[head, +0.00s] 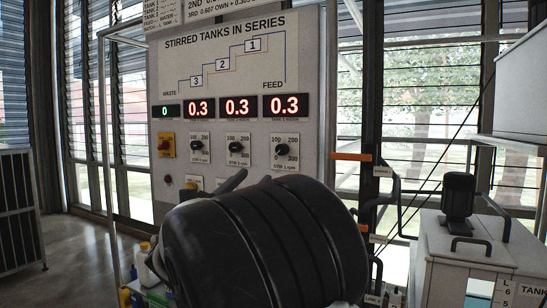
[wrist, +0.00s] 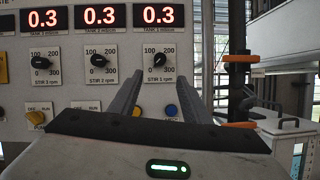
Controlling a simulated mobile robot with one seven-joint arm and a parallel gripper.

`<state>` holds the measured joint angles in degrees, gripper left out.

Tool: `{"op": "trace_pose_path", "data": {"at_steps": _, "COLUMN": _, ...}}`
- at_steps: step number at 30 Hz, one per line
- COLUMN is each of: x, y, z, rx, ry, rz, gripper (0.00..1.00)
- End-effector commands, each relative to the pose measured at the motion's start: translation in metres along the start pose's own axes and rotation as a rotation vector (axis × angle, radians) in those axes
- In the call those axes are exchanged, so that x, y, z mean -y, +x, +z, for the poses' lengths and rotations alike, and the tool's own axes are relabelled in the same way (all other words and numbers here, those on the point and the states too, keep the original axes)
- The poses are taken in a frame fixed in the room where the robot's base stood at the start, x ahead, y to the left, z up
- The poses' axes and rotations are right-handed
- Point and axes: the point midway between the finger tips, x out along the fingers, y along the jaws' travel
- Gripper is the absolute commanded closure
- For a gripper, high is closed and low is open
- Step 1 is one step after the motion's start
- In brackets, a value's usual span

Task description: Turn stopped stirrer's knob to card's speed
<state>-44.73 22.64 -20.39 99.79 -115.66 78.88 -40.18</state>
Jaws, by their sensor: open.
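Three black stirrer knobs sit in a row on the white panel (head: 222,75): STIR 3 (head: 196,145), STIR 2 (head: 235,147) and STIR 1 (head: 283,149). In the wrist view STIR 3 (wrist: 41,62), STIR 2 (wrist: 98,60) and STIR 1 (wrist: 159,59) show above my gripper (wrist: 161,76). Its two fingers are apart and empty, with the STIR 1 knob between and beyond their tips. Exact dial settings are too small to read surely. I cannot tell which stirrer is stopped, and no speed card is readable. In the head view my arm hides most of the gripper.
Red displays (head: 285,106) above the knobs each read 0.3; a small green one (head: 166,111) reads 0. Blue (wrist: 171,110) and yellow (wrist: 37,117) buttons sit below. Orange-handled levers (head: 352,157) stand right of the panel.

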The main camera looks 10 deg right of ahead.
Motion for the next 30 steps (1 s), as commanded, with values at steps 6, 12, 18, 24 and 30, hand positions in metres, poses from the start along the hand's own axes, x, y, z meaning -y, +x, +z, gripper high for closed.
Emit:
{"op": "trace_pose_path", "data": {"at_steps": 6, "x": 0.002, "y": 0.051, "z": 0.000, "rx": 0.001, "ry": -0.001, "rz": -0.004, "gripper": 0.57}}
{"op": "trace_pose_path", "data": {"at_steps": 12, "x": 0.002, "y": 0.094, "z": -0.001, "rx": 0.000, "ry": 0.000, "rz": -0.004, "gripper": 0.57}}
{"op": "trace_pose_path", "data": {"at_steps": 18, "x": 0.002, "y": 0.124, "z": -0.001, "rx": -0.001, "ry": 0.000, "rz": -0.004, "gripper": 0.57}}
{"op": "trace_pose_path", "data": {"at_steps": 24, "x": 0.002, "y": 0.137, "z": -0.001, "rx": -0.002, "ry": 0.000, "rz": -0.002, "gripper": 0.57}}
{"op": "trace_pose_path", "data": {"at_steps": 30, "x": 0.001, "y": 0.138, "z": -0.001, "rx": -0.002, "ry": 0.000, "rz": -0.002, "gripper": 0.57}}
